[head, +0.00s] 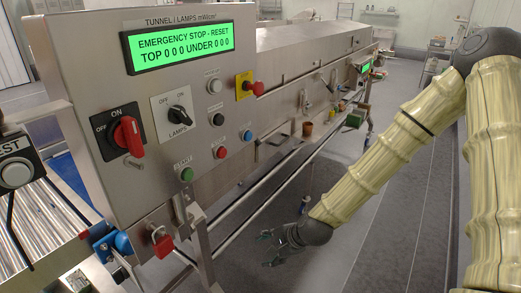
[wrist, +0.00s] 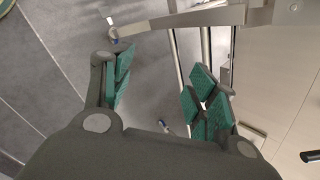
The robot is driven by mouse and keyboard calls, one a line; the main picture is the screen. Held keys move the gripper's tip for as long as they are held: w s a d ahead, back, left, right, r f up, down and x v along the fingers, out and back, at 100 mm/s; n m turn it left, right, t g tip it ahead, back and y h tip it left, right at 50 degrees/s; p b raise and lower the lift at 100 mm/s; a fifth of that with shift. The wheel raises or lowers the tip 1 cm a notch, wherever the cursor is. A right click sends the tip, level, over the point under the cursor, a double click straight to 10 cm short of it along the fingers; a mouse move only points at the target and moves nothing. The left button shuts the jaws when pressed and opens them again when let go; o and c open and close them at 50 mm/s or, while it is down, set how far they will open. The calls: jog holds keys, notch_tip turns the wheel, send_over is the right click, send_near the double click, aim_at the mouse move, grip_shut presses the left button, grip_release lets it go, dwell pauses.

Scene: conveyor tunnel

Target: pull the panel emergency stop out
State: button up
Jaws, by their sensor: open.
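The panel emergency stop (head: 258,88) is a red mushroom button on a yellow plate, on the right part of the grey control panel (head: 200,60) in the head view. The green display (head: 180,46) reads "EMERGENCY STOP - RESET". My gripper (head: 268,250) hangs low in the head view, below and right of the panel, well apart from the button. In the wrist view its green-padded fingers (wrist: 160,90) are spread, with nothing between them. The emergency stop is not identifiable in the wrist view.
The panel also bears a red rotary switch (head: 127,133), a black lamps switch (head: 178,114), and a green start button (head: 186,174). A red padlock (head: 161,243) hangs below. Metal rails (head: 245,218) run along the machine's underside. The floor (head: 400,225) right of the machine is clear.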

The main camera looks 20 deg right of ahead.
jog(key=w+d+r+m+t+y+b, duration=0.1)
jog(key=w+r+m, duration=0.15)
jog(key=r, duration=0.35)
jog(key=w+r+m+t+y, duration=0.1)
jog(key=w+r+m, duration=0.1)
jog(key=w+r, duration=0.25)
jog(key=m+t+y+b, duration=0.35)
jog(key=m+t, duration=0.25)
jog(key=m, duration=0.4)
send_near(261, 89)
jog(key=shift+n+y, duration=0.25)
jog(key=shift+y, duration=0.2)
jog(key=shift+d+f+p+x, duration=0.15)
jog(key=shift+p+x, duration=0.2)
jog(key=shift+x, duration=2.25)
jog(key=shift+d+f+p+x, duration=0.15)
jog(key=shift+p+x, duration=0.15)
jog(key=shift+x, duration=2.35)
jog(key=shift+w, duration=0.15)
